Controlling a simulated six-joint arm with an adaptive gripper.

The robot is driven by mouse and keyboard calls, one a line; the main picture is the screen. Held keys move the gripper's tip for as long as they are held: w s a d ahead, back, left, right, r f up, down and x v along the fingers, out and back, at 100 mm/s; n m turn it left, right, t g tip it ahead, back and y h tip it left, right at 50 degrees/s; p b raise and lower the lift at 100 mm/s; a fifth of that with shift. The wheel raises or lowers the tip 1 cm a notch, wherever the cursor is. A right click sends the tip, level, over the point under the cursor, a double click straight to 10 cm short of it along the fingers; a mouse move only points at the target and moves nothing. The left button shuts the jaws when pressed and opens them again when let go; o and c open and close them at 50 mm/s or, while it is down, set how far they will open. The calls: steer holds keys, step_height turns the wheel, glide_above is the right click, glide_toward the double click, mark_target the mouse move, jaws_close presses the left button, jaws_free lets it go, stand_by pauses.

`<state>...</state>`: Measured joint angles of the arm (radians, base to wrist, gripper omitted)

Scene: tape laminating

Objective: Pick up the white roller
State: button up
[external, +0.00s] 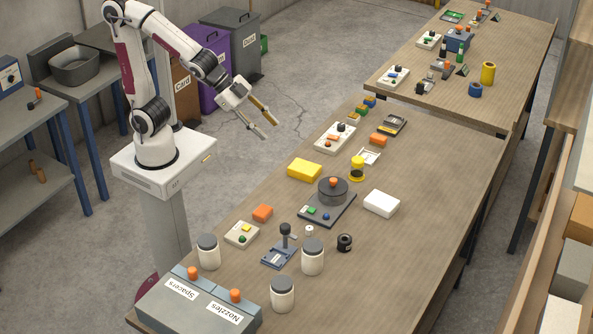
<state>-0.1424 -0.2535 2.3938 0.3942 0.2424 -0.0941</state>
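A small white cylindrical piece (309,231) lies on the near table between a grey lever device (281,251) and a black ring-shaped part (344,243). It looks like the white roller, but it is too small to be sure. My gripper (270,129) is in the air to the left of the table's far part, well away from that piece. Its two fingers are spread apart, with nothing between them.
White jars with grey lids (312,259) stand around the lever device. A dark round machine (333,191), a white block (381,204) and a yellow block (305,169) are farther back. Labelled bins (242,315) fill the near left corner. The table's right side is clear.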

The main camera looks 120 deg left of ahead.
steer(key=w+a+f+m+t, duration=0.1)
steer(key=w+f, duration=0.2)
steer(key=w, duration=0.3)
steer(key=m+t+h, duration=0.1)
steer(key=m+h, duration=0.3)
steer(key=h, duration=0.4)
glide_toward(309, 227)
steer(key=shift+w+a+f, duration=0.2)
steer(key=shift+w+a, duration=0.3)
steer(key=shift+a, duration=0.3)
steer(key=shift+s+d+f+m+h, duration=0.3)
steer(key=shift+d+f+h, duration=0.2)
steer(key=shift+f+h, duration=0.25)
steer(key=shift+w+r, duration=0.1)
steer(key=shift+x, duration=1.25)
steer(key=shift+d, duration=0.1)
steer(key=shift+w+r+x, duration=0.1)
steer(key=shift+r+x, duration=0.05)
steer(key=shift+x, duration=1.1)
steer(key=shift+w+r+x, duration=0.1)
steer(key=shift+r+x, duration=0.05)
steer(key=shift+x, duration=1.15)
